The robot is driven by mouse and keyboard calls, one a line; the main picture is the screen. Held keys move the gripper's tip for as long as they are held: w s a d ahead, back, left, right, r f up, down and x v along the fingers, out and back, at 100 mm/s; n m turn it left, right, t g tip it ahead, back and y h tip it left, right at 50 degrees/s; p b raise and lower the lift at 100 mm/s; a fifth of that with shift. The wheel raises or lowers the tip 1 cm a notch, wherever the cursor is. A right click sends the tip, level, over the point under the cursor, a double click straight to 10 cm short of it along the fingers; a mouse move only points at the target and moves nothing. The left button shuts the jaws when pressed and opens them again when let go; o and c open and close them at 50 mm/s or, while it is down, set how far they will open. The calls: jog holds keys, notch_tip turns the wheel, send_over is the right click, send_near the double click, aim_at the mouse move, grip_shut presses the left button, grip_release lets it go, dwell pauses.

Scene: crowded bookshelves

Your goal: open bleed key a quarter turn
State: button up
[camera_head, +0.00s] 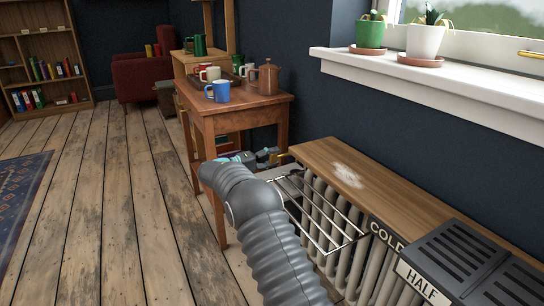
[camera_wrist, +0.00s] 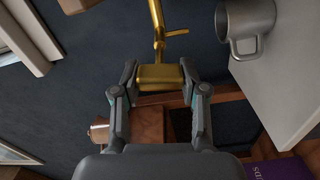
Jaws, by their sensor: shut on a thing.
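A brass piece that looks like the bleed key (camera_wrist: 158,78) sits between the fingertips of my gripper (camera_wrist: 159,76) in the wrist view. A brass stem with a small side lever (camera_wrist: 176,33) runs upward from it in the picture. Both fingers touch its sides, so my gripper is shut on it. In the head view my gripper (camera_head: 268,157) is at the far end of the radiator (camera_head: 330,210), beside the wooden table. The key is too small there to make out. How far the key is turned cannot be told.
A wooden shelf (camera_head: 335,168) and a wire rack (camera_head: 322,228) are at the radiator. Signs reading COLD (camera_head: 386,233) and HALF (camera_head: 422,284) are nearer. A table (camera_head: 238,108) holds mugs and a copper pot (camera_head: 268,78). A grey mug (camera_wrist: 250,25) shows close to my gripper.

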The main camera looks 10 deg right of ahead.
dwell(0.5)
jog(key=o, duration=1.2)
jog(key=shift+c, duration=0.2)
jog(key=v, duration=1.2)
